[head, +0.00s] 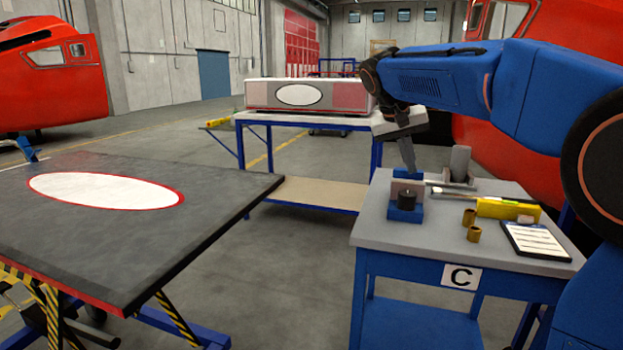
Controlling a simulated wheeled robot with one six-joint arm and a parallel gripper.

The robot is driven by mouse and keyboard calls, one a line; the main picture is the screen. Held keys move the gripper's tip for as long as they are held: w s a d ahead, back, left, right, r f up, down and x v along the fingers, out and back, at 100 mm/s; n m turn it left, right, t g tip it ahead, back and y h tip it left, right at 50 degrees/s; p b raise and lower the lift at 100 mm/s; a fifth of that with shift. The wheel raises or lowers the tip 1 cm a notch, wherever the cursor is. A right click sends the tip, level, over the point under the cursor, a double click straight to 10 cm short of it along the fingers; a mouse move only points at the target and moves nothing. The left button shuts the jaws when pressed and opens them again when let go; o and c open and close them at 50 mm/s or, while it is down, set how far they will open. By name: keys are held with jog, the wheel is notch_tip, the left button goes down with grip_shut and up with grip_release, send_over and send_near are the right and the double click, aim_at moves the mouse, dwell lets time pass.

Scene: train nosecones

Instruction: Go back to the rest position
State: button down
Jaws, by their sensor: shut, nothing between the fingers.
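My gripper (408,155) is at the end of my blue arm, pointing down above the back left part of the grey-topped cart marked C (385,228). Its fingers are shut and hold nothing. The fingertips are close above a small blue holder (403,212) with a dark round piece; the picture does not show clearly whether they touch anything.
A yellow tool (508,209), two brass cylinders (473,234) and a clipboard (535,241) lie on the cart. A dark table with a white oval (105,190) stands left. A bench holds a long box (305,95). Red nosecones (60,80) stand at both sides. Floor between tables is clear.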

jog(key=s+d+f+y, duration=0.1)
jog(key=s+f, duration=0.2)
jog(key=s, duration=0.4)
jog(key=s+d+f+n+y, duration=0.1)
jog(key=s+f, duration=0.2)
jog(key=s, duration=0.4)
jog(key=s+d+f+n, duration=0.1)
jog(key=s+d+f, duration=0.1)
jog(key=s, duration=0.5)
jog(key=shift+s+f+t+y, duration=0.2)
jog(key=shift+f+t+y, duration=0.1)
jog(key=shift+f+y, duration=0.1)
jog(key=s+f+t+y, duration=0.1)
jog(key=s+f+y, duration=0.1)
jog(key=s+f, duration=1.3)
jog(key=shift+s+a+f+n, duration=0.15)
jog(key=shift+s+a+n, duration=0.25)
jog(key=shift+s, duration=0.65)
